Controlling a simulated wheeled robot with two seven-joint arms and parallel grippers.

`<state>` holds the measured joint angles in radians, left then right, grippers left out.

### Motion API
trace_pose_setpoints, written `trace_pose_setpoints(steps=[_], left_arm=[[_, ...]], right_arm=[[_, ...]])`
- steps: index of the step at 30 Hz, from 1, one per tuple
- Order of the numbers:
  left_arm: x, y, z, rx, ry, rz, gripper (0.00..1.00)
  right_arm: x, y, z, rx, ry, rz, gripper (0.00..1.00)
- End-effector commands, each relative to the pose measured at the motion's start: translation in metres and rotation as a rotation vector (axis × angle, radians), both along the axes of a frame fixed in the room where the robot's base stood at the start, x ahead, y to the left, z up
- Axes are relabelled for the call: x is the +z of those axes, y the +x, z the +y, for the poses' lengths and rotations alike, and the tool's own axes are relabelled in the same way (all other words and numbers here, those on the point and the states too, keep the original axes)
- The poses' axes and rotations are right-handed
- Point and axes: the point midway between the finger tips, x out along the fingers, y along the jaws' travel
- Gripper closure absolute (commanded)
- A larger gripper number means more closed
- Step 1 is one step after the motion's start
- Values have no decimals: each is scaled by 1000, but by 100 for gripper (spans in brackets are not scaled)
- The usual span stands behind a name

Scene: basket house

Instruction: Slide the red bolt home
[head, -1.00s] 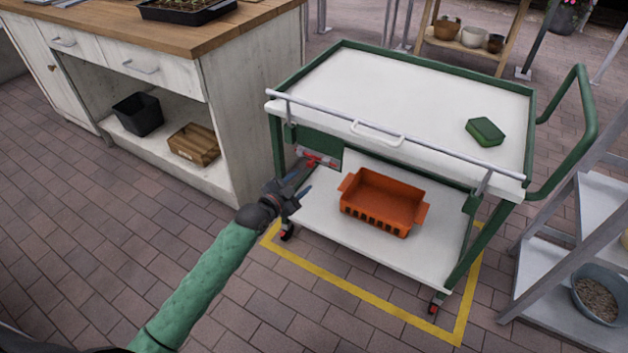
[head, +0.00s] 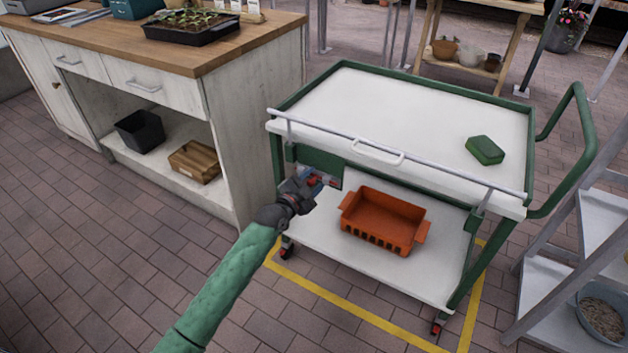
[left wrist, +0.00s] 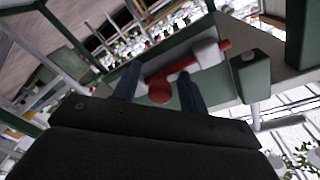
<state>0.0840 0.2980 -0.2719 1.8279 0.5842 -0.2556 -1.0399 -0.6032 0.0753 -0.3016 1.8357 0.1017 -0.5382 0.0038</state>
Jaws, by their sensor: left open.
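The red bolt (head: 335,184) is mounted on a green plate (head: 322,160) at the front left of the green trolley, below its white top. My left gripper (head: 308,182) is at the bolt and partly covers it in the head view. In the left wrist view the red bolt (left wrist: 160,91) shows its round knob between the two open fingers of my left gripper (left wrist: 160,76). Its rod runs up to the right through a pale guide (left wrist: 207,54). A green block with a hole (left wrist: 250,72) stands to the right of the rod's end. My right gripper is out of view.
An orange basket (head: 382,221) stands on the trolley's lower shelf, right of my gripper. A white handle (head: 377,151) and a grey rail (head: 420,170) run along the trolley's front. A wooden-topped cabinet (head: 240,150) stands to the left.

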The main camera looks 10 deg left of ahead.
Motion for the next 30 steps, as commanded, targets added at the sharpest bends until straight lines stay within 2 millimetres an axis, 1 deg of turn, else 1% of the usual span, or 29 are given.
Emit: trace_pose_setpoints(steps=[9, 10, 16, 17, 23, 26, 30], left_arm=[[0, 3, -1, 0, 0, 0, 57], [0, 3, -1, 0, 0, 0, 59], [0, 3, -1, 0, 0, 0, 98], [0, 3, -1, 0, 0, 0, 100], [0, 3, 0, 0, 0, 0, 100], [0, 5, 6, 0, 1, 0, 100], [0, 10, 20, 1, 2, -1, 100]], right_arm=[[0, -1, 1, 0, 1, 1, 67], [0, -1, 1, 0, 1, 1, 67], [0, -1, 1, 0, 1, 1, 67], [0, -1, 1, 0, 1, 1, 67], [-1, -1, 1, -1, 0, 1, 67], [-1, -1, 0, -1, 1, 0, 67], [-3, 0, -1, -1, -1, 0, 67]])
